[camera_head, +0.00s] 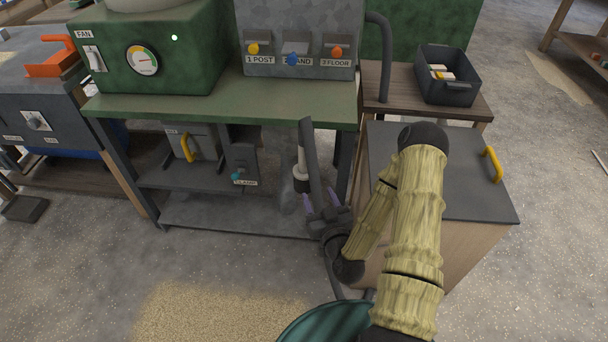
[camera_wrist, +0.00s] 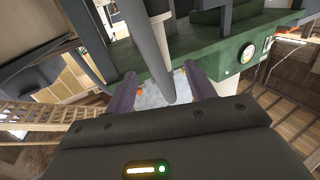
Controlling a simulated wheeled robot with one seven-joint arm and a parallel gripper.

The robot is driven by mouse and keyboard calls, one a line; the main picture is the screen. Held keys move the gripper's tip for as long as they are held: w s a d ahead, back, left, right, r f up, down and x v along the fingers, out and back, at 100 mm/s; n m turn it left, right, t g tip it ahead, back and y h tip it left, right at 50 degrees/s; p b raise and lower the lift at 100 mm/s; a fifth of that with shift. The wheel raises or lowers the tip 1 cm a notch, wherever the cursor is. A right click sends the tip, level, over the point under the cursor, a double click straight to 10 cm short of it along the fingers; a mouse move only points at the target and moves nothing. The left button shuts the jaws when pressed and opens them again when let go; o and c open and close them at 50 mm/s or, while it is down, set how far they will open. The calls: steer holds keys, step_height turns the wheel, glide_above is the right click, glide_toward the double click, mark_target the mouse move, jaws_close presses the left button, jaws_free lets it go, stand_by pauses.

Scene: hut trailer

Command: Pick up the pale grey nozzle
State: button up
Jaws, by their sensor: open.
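A long grey tapered tube (camera_wrist: 150,45), which I take to be the nozzle, hangs down between the fingers of my gripper (camera_wrist: 160,74) in the wrist view. My gripper is open, with one purple finger on each side of the tube and a visible gap at both sides. In the head view the tube (camera_head: 311,155) looks darker and slants down in front of the green bench to my gripper (camera_head: 320,197). My own gripper body hides its lower end there. I cannot tell whether any finger touches it.
The green bench (camera_head: 220,103) has a lower shelf (camera_head: 235,215) just behind my gripper. A white cylinder with a black lower part (camera_head: 301,172) stands close behind the tube. A dark-topped cabinet (camera_head: 465,200) is right of my arm.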

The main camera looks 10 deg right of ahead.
mark_target(305, 164)
steer(key=w+b, duration=0.2)
steer(key=b, duration=0.1)
steer(key=w+b, duration=0.2)
steer(key=b, duration=0.1)
steer(key=shift+w+a+f, duration=0.15)
steer(key=shift+w+f, duration=0.05)
stand_by(0.4)
steer(key=b, duration=0.5)
steer(key=shift+w+a+r, duration=0.1)
steer(key=shift+w, duration=0.3)
steer(key=w+p, duration=0.1)
steer(key=w, duration=0.1)
steer(key=w+p, duration=0.1)
steer(key=w, duration=0.1)
steer(key=shift+w+a+r, duration=0.15)
steer(key=shift+w+r, duration=0.05)
steer(key=shift+w, duration=0.25)
